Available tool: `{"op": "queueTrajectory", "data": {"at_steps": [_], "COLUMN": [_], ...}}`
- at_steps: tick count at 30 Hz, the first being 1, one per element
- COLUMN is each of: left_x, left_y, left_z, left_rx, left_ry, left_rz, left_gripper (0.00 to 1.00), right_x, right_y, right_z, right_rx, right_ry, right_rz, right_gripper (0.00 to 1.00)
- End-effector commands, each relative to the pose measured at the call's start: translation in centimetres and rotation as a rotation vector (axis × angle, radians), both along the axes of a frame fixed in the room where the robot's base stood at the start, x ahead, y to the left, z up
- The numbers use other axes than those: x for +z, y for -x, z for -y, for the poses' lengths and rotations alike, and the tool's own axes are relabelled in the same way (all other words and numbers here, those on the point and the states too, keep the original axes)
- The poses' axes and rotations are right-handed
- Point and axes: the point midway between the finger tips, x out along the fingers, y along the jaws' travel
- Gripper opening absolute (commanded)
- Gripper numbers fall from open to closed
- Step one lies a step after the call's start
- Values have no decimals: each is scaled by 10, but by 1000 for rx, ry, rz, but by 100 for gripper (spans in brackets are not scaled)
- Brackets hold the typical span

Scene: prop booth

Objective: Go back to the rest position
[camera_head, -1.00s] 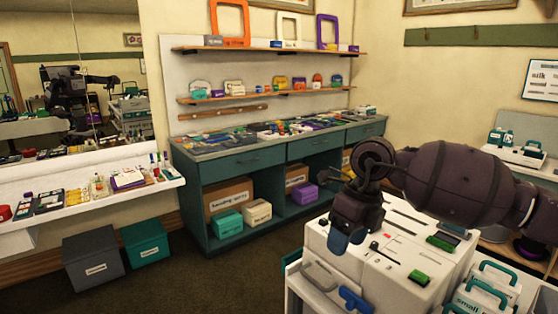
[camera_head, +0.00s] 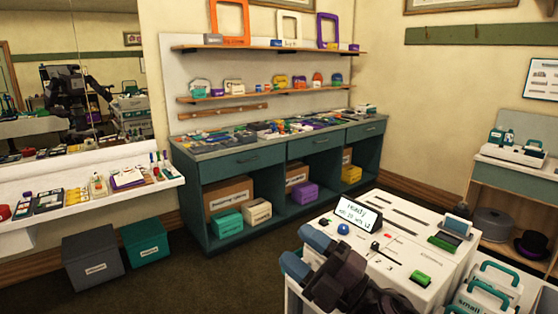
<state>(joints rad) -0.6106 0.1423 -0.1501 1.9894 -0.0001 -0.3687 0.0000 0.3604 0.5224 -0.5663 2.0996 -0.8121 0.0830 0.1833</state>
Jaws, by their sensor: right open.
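My right gripper (camera_head: 304,251) is at the bottom of the head view, low over the front left part of the white machine (camera_head: 425,262). Its two blue fingertips point up and left and stand apart with nothing between them. The dark wrist and arm behind it run out of the bottom edge and hide part of the machine's front. My left gripper is not in view; a dark robot figure shows small in the mirror (camera_head: 50,60).
A small black display (camera_head: 357,214) reading "ready" stands on the machine. A teal cabinet (camera_head: 250,162) with items on top stands at the back. A white shelf (camera_head: 90,205) with props is at left, above two lidded boxes. The dark floor between is clear.

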Motion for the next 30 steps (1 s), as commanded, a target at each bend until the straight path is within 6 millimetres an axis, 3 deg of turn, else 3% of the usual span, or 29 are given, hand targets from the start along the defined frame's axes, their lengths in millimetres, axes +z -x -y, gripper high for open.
{"op": "queueTrajectory", "data": {"at_steps": [7, 13, 17, 21, 24, 30], "left_x": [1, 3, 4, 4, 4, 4], "left_y": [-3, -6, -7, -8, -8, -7], "left_z": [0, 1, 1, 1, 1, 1], "left_rx": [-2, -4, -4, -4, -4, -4], "left_ry": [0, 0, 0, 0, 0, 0], "left_rz": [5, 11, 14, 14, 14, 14], "left_gripper": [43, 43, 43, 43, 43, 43], "right_x": [-49, -119, -169, -217, -239, -264], "right_y": [-11, 12, 48, 100, 133, 184], "right_z": [82, 149, 186, 214, 225, 234], "right_rx": [-388, -687, -868, -1035, -1114, -1210], "right_ry": [-288, -439, -503, -540, -550, -549], "right_rz": [-422, -801, -1064, -1343, -1495, -1714], "right_gripper": [57, 57, 57, 57, 57, 57]}}
